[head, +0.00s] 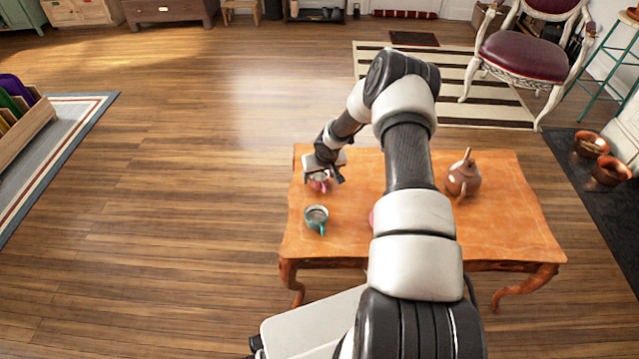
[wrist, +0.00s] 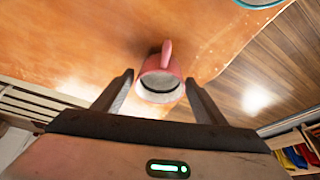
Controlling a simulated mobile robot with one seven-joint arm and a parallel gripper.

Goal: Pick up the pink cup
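The pink cup (wrist: 158,74) is in the middle of the wrist view, its handle toward the top of the picture and its pale inside partly visible. My gripper (wrist: 159,78) is open, with one finger on each side of the cup and visible gaps between. In the head view the pink cup (head: 319,185) is near the left edge of the wooden table (head: 340,245), partly hidden by my gripper (head: 327,178) just above it.
A teal cup (head: 316,216) stands nearer the front of the table; its rim also shows in the wrist view (wrist: 262,4). A brown teapot (head: 463,178) stands to the right. Another pink thing (head: 371,219) is mostly hidden behind my arm. The floor left of the table is clear.

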